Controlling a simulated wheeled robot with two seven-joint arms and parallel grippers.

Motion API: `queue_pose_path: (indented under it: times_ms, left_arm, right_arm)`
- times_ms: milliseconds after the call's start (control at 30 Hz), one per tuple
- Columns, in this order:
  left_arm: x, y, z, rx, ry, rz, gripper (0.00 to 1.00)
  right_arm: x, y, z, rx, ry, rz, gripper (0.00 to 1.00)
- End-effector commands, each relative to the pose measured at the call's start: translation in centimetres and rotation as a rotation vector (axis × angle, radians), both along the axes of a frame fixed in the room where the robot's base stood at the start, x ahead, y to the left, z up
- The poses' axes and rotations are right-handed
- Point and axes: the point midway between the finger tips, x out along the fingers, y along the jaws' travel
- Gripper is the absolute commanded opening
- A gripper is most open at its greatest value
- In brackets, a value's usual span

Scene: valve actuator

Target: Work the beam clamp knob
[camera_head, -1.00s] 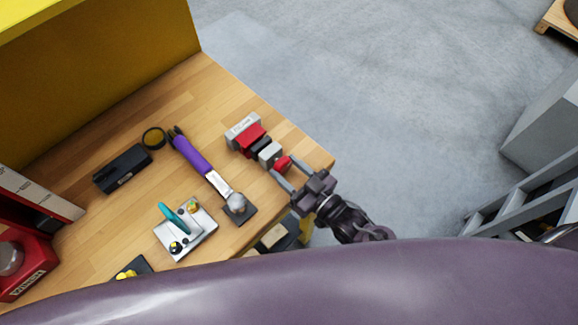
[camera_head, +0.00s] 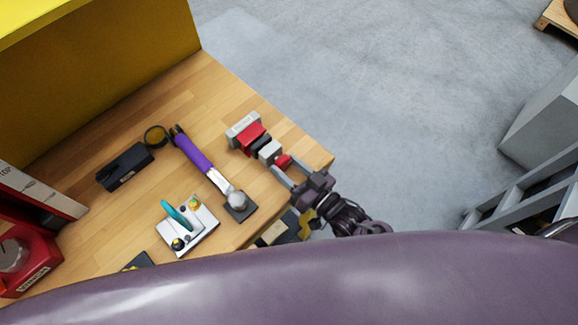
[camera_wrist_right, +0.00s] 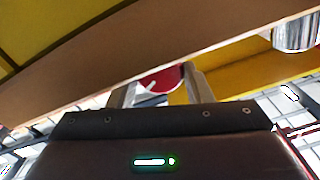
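The beam clamp (camera_head: 249,133) lies near the table's right edge in the head view, with a grey end block, red body and dark and grey middle parts. Its red knob (camera_head: 284,161) faces my right gripper (camera_head: 283,168). In the right wrist view the knob (camera_wrist_right: 160,78) is a red disc with a pale line, partly hidden by the table edge. The fingers of my right gripper (camera_wrist_right: 160,90) stand on both sides of it and appear to touch its rim. My left gripper is not in view.
A yellow wall (camera_head: 100,75) stands behind. Beyond the right edge is open floor.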

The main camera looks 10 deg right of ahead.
Motion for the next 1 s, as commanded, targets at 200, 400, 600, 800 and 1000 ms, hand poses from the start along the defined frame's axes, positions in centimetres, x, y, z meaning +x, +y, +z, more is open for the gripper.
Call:
queue_pose_path:
  times_ms: [200,400,600,800,1000]
  left_arm:
    - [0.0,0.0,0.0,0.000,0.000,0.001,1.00]
    - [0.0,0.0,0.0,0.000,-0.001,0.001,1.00]
    - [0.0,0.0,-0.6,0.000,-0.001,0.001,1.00]
    - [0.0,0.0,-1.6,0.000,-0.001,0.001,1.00]
    - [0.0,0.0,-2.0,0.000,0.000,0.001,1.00]
  right_arm:
    - [0.0,0.0,-0.1,-0.001,0.000,0.000,0.67]
    - [0.0,0.0,0.0,-0.001,0.000,0.000,0.67]
    - [-1.5,-1.0,-0.4,-0.003,0.003,0.000,0.67]
    - [-4.3,-3.0,-0.4,-0.003,0.002,0.001,0.67]
    - [-6.1,-4.4,-0.2,-0.003,0.002,0.000,0.67]
